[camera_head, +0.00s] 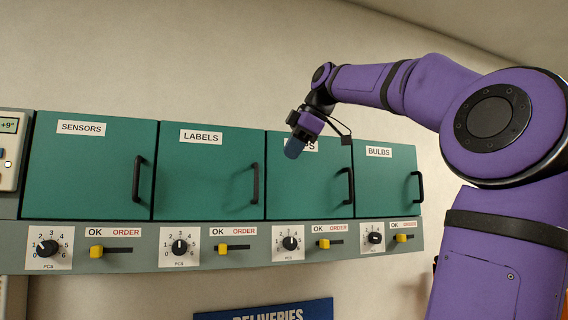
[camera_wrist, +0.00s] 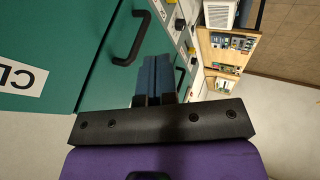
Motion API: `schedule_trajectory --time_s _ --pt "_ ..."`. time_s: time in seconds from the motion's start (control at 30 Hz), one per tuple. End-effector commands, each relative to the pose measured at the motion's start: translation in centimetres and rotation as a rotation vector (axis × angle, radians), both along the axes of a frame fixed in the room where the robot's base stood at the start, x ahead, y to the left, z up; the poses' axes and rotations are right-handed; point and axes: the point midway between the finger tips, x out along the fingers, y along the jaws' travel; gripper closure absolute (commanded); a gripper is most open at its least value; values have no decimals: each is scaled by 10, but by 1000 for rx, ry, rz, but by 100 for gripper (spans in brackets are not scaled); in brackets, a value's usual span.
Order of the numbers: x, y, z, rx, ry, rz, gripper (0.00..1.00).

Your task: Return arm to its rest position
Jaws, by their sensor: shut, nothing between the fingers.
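My purple arm reaches in from the right in the head view, bent at the elbow, with my gripper (camera_head: 293,148) in front of the third green cabinet door from the left. The gripper covers part of that door's label. In the wrist view my gripper (camera_wrist: 153,85) shows its two dark blue fingers close together, shut and empty. A green door with a black handle (camera_wrist: 132,38) is beside the fingers there. I cannot tell the exact gap between the fingertips and the door.
Doors labelled SENSORS (camera_head: 89,170), LABELS (camera_head: 207,175) and BULBS (camera_head: 385,185) are closed. Below them runs a grey panel (camera_head: 205,257) with knobs and yellow sliders. A blue DELIVERIES sign (camera_head: 265,310) is lower down. A wooden shelf unit (camera_wrist: 228,50) shows in the wrist view.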

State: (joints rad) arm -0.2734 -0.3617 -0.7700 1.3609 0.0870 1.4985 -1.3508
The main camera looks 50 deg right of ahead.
Motion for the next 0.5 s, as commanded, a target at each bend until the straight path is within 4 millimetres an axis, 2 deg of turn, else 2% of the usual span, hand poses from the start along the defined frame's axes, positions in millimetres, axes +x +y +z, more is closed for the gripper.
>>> schedule_trajectory --time_s 0.37,0.5 --pt "-4 -1 5 2 1 0 100" --pt "-1 10 -9 40 8 -22 100"
